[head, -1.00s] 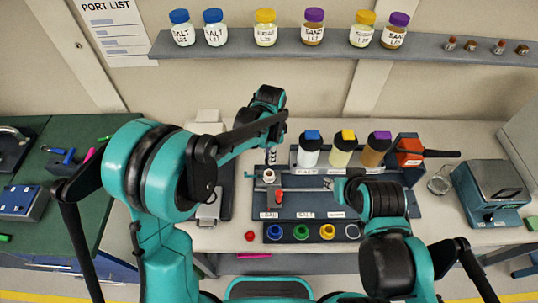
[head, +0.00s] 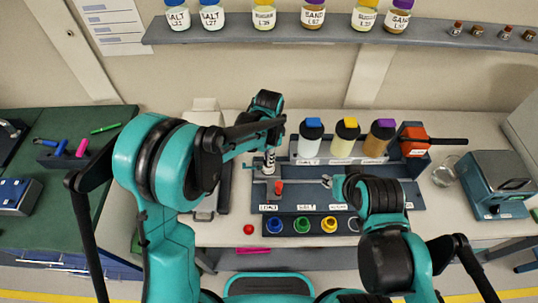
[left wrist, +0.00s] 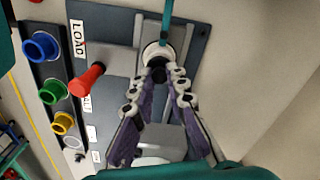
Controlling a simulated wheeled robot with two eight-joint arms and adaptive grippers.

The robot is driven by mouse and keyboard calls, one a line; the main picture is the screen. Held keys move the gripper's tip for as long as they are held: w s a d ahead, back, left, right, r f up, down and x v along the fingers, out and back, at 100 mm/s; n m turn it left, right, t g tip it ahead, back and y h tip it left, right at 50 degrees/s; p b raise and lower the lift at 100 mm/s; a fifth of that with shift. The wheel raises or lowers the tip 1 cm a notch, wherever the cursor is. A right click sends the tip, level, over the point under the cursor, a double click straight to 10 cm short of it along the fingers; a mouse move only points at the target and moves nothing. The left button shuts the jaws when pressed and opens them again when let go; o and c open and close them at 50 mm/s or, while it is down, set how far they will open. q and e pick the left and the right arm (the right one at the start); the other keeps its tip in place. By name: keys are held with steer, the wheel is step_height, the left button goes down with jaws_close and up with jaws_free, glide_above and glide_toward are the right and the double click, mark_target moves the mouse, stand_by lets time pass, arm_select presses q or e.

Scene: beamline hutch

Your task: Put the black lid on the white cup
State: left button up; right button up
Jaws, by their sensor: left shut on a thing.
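The white cup (left wrist: 151,49) stands at the LOAD end of the dark blue station board (left wrist: 190,40). In the left wrist view, my left gripper (left wrist: 160,70) is shut on the small black lid (left wrist: 158,75). The lid overlaps the near side of the cup's rim in that view. I cannot tell whether it touches the cup or is seated. In the head view my left gripper (head: 269,166) points down over the cup and mostly hides cup and lid. My right gripper (head: 327,182) is at the middle of the board; its finger state is unclear.
A red-knobbed lever (head: 278,187) stands close beside the cup. Several capped bottles (head: 311,140) stand behind the board. Coloured rings (head: 302,226) line its front. A red cap (head: 248,229) lies on the bench at left. A balance (head: 497,185) stands at right.

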arm_select(q)
steer(key=shift+f+b, duration=0.5)
steer(key=shift+f, duration=0.05)
stand_by(0.7)
steer(key=o, duration=0.9)
steer(key=shift+c, duration=0.2)
steer(key=shift+r, duration=0.1)
step_height(320, 180, up, 12)
